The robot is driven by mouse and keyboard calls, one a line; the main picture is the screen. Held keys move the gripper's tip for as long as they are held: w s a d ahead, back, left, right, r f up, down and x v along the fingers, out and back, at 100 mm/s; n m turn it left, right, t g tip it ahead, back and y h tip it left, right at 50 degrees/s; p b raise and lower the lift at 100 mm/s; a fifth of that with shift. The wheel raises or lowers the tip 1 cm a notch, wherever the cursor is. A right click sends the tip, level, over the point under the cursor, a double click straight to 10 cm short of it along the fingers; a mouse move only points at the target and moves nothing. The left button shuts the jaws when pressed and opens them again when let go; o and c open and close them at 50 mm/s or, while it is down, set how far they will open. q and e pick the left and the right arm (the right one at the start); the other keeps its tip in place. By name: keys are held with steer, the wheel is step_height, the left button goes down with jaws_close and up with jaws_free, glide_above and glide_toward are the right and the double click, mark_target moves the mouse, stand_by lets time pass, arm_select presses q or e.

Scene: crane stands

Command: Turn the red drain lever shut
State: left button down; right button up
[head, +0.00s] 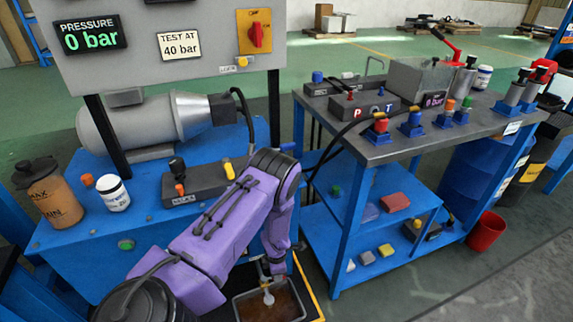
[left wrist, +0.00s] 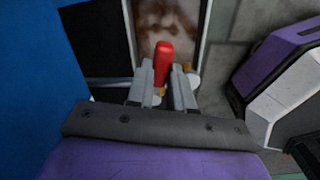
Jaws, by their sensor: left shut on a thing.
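The red drain lever (left wrist: 163,60) shows in the left wrist view, standing up between the two fingers of my left gripper (left wrist: 163,88). The fingers are shut on it. In the head view my purple left arm reaches down to the front right of the blue bench, with the left gripper (head: 267,270) low above a drip tray (head: 239,307). The red lever cannot be made out in the head view. A pale fitting (head: 268,297) shows below the gripper, over the tray. My right gripper is not in view.
The tray holds brown liquid. A panel (head: 210,25) reads "0 bar" above the blue bench (head: 75,245). A blue-legged bench (head: 345,245) with fittings stands close on the right. A red bucket (head: 487,232) stands on the floor beyond it.

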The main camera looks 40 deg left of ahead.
arm_select(q)
steer(key=shift+w+a+n, duration=0.25)
steer(key=shift+a+n, duration=0.1)
steer(key=shift+n, duration=0.65)
steer(key=shift+a, duration=0.1)
steer(key=c, duration=1)
jaws_free()
step_height(320, 180, up, 11)
steer(key=p, duration=0.2)
steer(key=shift+f+p, duration=0.2)
steer(key=shift+p, duration=0.2)
steer(key=s+d+r+m+t+y+p, duration=0.1)
steer(key=s+d+r+m+p, duration=0.4)
steer(key=s+m, duration=0.4)
steer(key=s+d+r+m+t+y+p, duration=0.2)
steer(key=s+d+r+m+p, duration=0.4)
steer(key=s+m, duration=0.4)
steer(key=d+m+p, duration=0.1)
steer(key=m, duration=0.4)
steer(key=shift+m, duration=0.3)
